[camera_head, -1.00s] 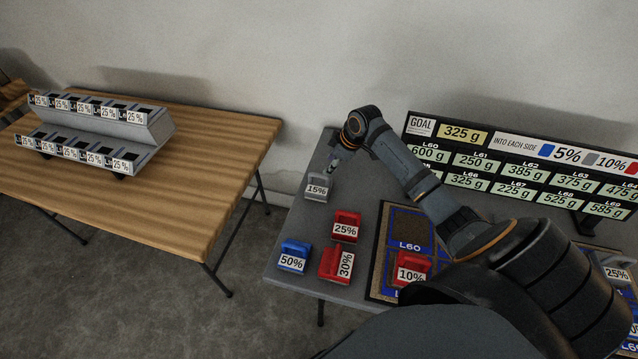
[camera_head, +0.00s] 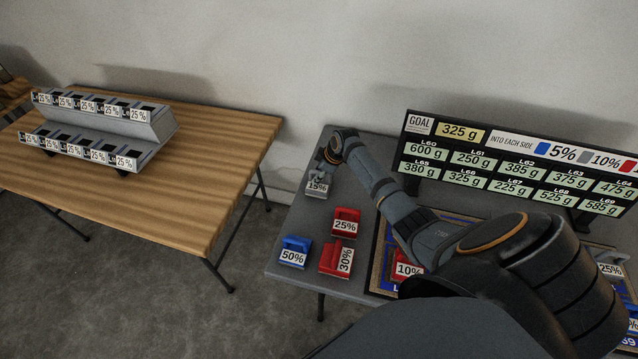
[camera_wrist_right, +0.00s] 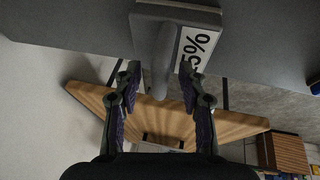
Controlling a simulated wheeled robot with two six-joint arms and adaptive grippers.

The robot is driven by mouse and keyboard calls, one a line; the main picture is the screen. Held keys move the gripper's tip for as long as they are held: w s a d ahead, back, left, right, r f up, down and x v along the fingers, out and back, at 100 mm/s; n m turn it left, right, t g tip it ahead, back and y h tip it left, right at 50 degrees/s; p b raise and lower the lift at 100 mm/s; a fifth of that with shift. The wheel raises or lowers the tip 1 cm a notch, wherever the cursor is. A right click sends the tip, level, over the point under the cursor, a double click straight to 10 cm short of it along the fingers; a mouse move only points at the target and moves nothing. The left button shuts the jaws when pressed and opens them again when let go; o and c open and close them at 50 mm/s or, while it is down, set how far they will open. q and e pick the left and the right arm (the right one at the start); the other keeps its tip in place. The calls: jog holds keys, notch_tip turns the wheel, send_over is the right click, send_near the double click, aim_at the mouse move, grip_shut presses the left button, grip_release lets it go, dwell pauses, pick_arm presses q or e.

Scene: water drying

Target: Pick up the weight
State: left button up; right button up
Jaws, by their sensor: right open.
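The grey 15% weight (camera_head: 316,188) stands near the left back part of the grey table, with a white label on its front. My right gripper (camera_head: 322,172) is down at its top and partly hidden by the arm's wrist. In the right wrist view, the weight (camera_wrist_right: 180,18) is at the top, its label cut off to "5%". Its grey handle (camera_wrist_right: 162,62) reaches down between the two fingers of my right gripper (camera_wrist_right: 159,78). The fingers are open, one on each side of the handle, with gaps visible. My left gripper is not in view.
A red 25% weight (camera_head: 346,218), a red 30% weight (camera_head: 334,258) and a blue 50% weight (camera_head: 295,246) stand in front on the grey table (camera_head: 300,210). A goal board (camera_head: 520,165) stands at the back right. A wooden table (camera_head: 200,150) bears a grey rack (camera_head: 120,122).

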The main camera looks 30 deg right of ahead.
jog(key=c, duration=0.4)
grip_shut()
jog(key=shift+r, duration=0.55)
jog(key=s+r+p, duration=0.1)
jog(key=s+r, duration=1.1)
jog(key=s, duration=0.2)
